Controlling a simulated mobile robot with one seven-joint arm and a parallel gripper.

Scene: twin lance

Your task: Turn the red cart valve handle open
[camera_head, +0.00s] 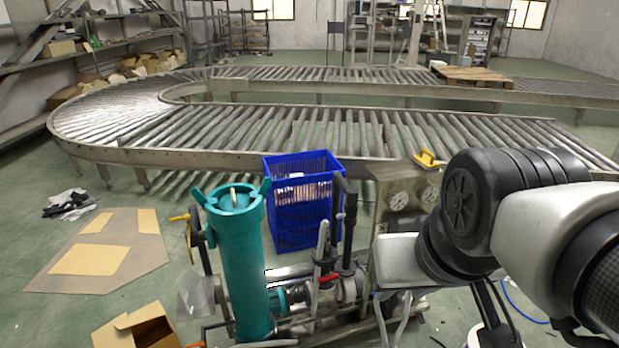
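A red valve handle (329,278) shows as a small red bar low on the pipework of the cart, right of the tall teal filter housing (240,265). Grey and dark pipes (349,240) rise beside it. My arm (480,205) reaches in from the right edge, with its black joint right of the handle and apart from it in the picture. I cannot make out my gripper's fingertips, so its relation to the handle does not show. Part of the cart's right side is hidden behind my arm.
A blue crate (300,222) stands behind the pipework. Pressure gauges (399,200) sit on a panel beside my arm. A roller conveyor (240,130) curves across behind the cart. A cardboard box (140,328) and flat cardboard (140,250) lie on the floor at left.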

